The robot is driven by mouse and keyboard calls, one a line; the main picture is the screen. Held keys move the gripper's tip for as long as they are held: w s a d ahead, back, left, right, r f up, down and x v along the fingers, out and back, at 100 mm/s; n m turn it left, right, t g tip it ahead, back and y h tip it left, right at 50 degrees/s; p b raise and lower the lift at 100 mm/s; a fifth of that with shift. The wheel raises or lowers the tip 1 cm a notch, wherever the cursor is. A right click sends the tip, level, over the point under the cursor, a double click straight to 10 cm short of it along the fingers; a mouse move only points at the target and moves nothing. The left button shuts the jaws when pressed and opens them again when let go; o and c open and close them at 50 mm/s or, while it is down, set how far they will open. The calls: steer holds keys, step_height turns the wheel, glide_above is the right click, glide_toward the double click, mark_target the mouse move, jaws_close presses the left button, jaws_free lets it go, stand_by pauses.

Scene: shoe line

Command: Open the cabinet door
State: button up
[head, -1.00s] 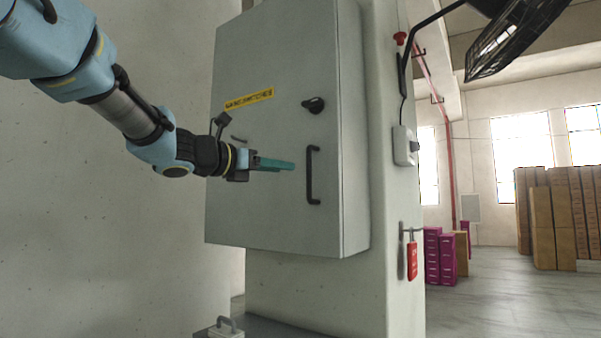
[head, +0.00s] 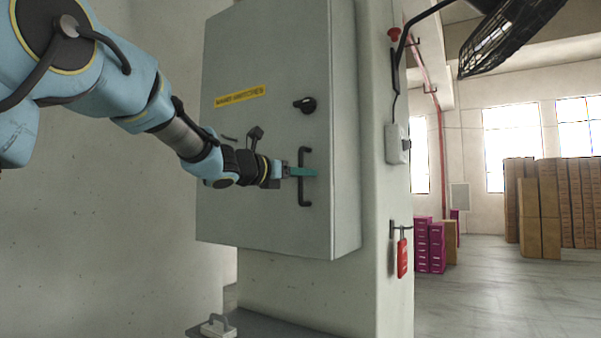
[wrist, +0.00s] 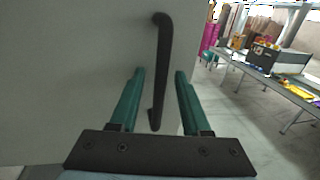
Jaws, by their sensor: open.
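The grey cabinet (head: 270,130) is mounted on a pale pillar, and its door looks shut. A black vertical bar handle (head: 304,190) is on the right side of the door, below a black knob (head: 305,105). In the wrist view the handle (wrist: 160,60) runs down between the two teal fingers of my gripper (wrist: 158,75). The fingers are open, one on each side of the handle, with visible gaps. In the head view my gripper (head: 303,172) is level with the handle's upper middle. I cannot tell whether anything touches.
A red tag (head: 402,258) hangs on the pillar, below a white switch box (head: 397,144). A fan (head: 510,38) is at upper right. Stacked brown boxes (head: 540,205) and magenta boxes (head: 430,245) stand behind.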

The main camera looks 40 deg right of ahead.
jaws_close()
stand_by(1.4)
